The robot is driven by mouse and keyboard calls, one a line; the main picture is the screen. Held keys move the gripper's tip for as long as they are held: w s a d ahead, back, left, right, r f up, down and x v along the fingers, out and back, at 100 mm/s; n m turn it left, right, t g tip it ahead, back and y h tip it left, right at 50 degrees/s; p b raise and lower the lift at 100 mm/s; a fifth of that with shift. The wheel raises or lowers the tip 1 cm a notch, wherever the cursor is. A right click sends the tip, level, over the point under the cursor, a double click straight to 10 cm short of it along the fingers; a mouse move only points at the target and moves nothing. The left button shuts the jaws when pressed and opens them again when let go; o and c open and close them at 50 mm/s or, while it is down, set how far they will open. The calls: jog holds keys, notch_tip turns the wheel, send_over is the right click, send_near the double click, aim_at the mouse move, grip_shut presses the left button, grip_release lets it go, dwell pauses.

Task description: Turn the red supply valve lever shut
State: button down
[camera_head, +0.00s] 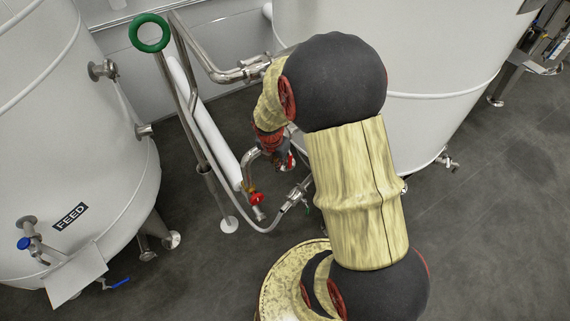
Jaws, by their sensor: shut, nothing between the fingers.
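A small red valve handle (256,198) sits on a steel pipe fitting low between the two tanks, left of my arm. It looks like the red supply valve lever, but its exact angle is too small to tell. My gripper (287,163) is small and dark at the end of my arm, pointing down, above and right of the red handle. It is shut and holds nothing. A gap shows between it and the handle in the picture; depth is hard to judge. My forearm hides part of the pipework behind it.
A white tank labelled FEED (70,215) stands at left, with blue-handled valves (24,243). A larger white tank (430,60) stands behind my arm. A green ring handle (150,32), steel pipes and a grey hose (265,229) crowd the middle. Grey floor (500,220) is clear at right.

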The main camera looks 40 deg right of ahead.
jog(key=w+d+f+b, duration=0.2)
jog(key=d+f+b, duration=0.3)
jog(key=f, duration=0.5)
jog(key=shift+w+d, duration=0.15)
jog(key=shift+d, duration=0.15)
jog(key=shift+w+d+f+p, duration=0.1)
jog(key=shift+w+d+p, duration=0.05)
jog(key=shift+d+p, duration=0.65)
jog(key=shift+a, duration=0.15)
